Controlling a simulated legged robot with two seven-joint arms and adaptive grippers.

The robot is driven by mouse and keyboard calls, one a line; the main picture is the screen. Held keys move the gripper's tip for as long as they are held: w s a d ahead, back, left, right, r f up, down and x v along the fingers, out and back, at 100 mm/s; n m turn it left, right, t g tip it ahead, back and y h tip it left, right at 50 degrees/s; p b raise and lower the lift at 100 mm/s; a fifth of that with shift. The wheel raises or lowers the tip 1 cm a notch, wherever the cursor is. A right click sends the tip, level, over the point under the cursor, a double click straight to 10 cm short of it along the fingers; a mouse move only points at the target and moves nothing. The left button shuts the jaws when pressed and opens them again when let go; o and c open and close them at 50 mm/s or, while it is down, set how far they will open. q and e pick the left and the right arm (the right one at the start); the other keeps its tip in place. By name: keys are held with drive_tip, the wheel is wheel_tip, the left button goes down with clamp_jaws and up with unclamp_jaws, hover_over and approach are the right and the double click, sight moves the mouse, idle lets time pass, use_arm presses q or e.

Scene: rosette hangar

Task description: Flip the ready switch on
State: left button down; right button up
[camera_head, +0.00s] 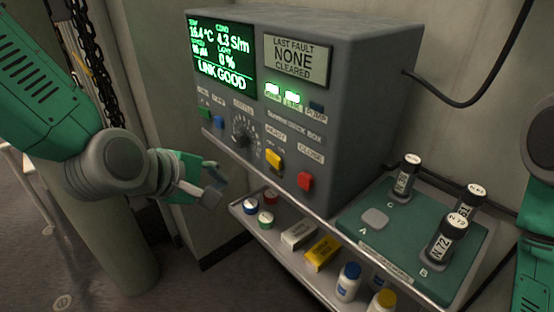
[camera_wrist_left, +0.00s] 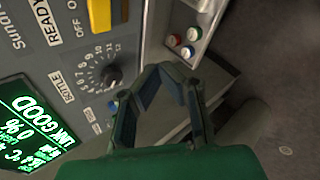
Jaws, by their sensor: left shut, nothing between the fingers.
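The ready switch is a yellow rocker (camera_head: 274,158) on the front of the grey control box (camera_head: 345,100), under a READY label. It also shows at the top of the left wrist view (camera_wrist_left: 99,15), beside OFF and ON marks; I cannot tell which way it is set. My left gripper (camera_head: 214,184) is shut and empty, in front of the box's lower left part. It is apart from the switch, to its left and lower. In the left wrist view its fingers (camera_wrist_left: 166,72) close together near the dial. My right gripper is out of view.
A black dial (camera_head: 241,132) and a red button (camera_head: 305,181) flank the switch. The lit screen (camera_head: 222,60) reads LINK GOOD. A shelf below holds small bottles and boxes. A green tray (camera_head: 350,226) with black canisters stands right.

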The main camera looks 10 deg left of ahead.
sight(274, 159)
use_arm(q)
drive_tip(key=w+d, duration=0.2)
drive_tip(key=d, duration=0.1)
drive_tip(key=w+d, duration=0.3)
drive_tip(key=shift+w+d, duration=0.15)
drive_tip(key=shift+w, duration=0.3)
drive_tip(key=shift+a, duration=0.4)
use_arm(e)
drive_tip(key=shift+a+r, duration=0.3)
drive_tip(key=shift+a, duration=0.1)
use_arm(q)
drive_tip(key=shift+d, duration=0.1)
drive_tip(key=shift+d, duration=0.4)
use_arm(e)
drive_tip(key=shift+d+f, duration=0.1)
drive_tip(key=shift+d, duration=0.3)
use_arm(q)
drive_tip(key=shift+a, duration=0.4)
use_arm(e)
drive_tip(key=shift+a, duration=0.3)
use_arm(q)
drive_tip(key=shift+d, duration=0.2)
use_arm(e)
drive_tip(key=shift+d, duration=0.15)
